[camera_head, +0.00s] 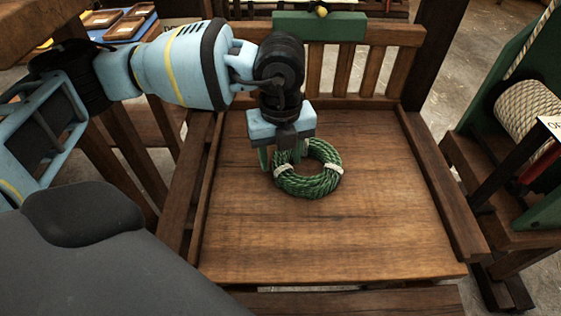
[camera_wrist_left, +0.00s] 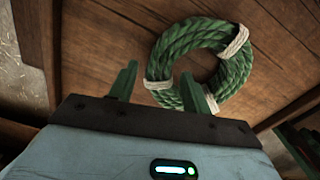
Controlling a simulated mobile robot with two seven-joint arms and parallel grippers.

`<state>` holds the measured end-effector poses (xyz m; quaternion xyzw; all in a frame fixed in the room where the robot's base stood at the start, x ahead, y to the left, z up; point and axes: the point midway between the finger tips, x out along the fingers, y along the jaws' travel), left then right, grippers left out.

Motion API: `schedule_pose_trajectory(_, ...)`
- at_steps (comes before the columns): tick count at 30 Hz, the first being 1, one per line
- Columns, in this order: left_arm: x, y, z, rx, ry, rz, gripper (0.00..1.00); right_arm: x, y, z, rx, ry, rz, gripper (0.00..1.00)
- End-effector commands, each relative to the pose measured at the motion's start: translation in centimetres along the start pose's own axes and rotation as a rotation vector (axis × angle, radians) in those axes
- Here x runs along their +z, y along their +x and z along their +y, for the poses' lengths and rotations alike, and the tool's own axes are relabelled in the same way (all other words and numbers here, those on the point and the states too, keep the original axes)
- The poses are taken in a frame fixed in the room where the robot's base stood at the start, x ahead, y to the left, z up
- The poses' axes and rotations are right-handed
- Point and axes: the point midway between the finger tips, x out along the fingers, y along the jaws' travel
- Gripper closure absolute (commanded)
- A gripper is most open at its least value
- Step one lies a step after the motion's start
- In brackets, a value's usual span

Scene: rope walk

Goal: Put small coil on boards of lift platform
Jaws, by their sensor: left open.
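The small coil (camera_head: 318,183) is green rope with pale bindings. It lies flat on the boards of the lift platform (camera_head: 350,240), towards the back. It also shows in the left wrist view (camera_wrist_left: 177,43), lying on the wooden boards (camera_wrist_left: 100,20). My left gripper (camera_head: 280,160) is over the coil's left rear side, and its jaws are apart. My right gripper is not in view.
The platform has raised wooden side rails (camera_head: 440,190) and a slatted back with a green block (camera_head: 320,26). A stand with a thick pale rope spool (camera_head: 527,108) is at the right. Trays (camera_head: 120,22) lie on a surface at the back left. The platform's front is clear.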

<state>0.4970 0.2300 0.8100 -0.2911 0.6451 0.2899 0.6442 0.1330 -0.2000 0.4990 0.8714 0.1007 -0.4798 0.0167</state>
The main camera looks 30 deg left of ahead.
Motion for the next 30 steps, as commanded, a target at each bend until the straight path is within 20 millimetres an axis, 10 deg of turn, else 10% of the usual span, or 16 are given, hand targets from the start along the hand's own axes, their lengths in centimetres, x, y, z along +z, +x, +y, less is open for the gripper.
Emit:
schedule_pose_trajectory(12, -0.1, -7.7, -0.1, -0.002, 0.002, -0.002, 0.51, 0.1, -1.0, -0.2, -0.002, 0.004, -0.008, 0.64)
schedule_pose_trajectory(30, 0.0, -8.9, 0.0, -0.001, 0.002, 0.000, 0.51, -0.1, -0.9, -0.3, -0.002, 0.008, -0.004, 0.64)
